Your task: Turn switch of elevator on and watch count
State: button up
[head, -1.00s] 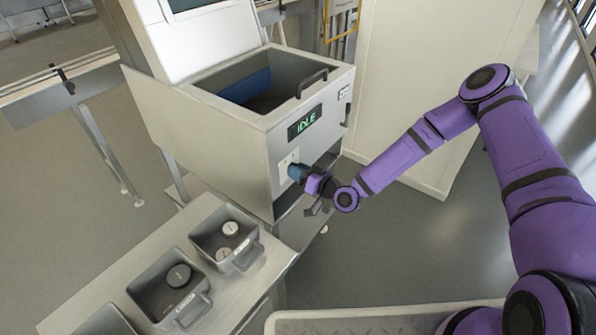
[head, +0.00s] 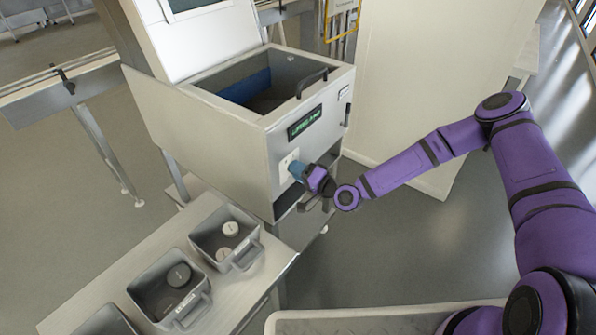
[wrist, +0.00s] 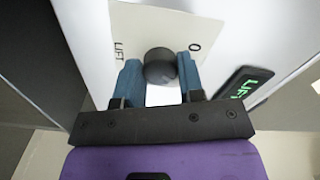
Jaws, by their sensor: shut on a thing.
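The elevator is a light grey machine (head: 222,140) with an open top bin. The switch is a round black knob (wrist: 160,64) on a white plate (wrist: 150,30) marked "LIFT" on the left and "0" on the right. My gripper (wrist: 159,80) has its blue fingers shut on the knob, one on each side. In the head view my gripper (head: 297,170) reaches the plate and hides the knob.
Grey bins (head: 225,213) with round lidded containers stand on a bench (head: 250,290) at lower left. A light tray edge (head: 370,320) lies at the bottom. A tall pale cabinet (head: 425,70) stands behind my arm. Open floor lies right of the machine.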

dwell(0.4)
jog(key=o, duration=0.9)
jog(key=v, duration=1.1)
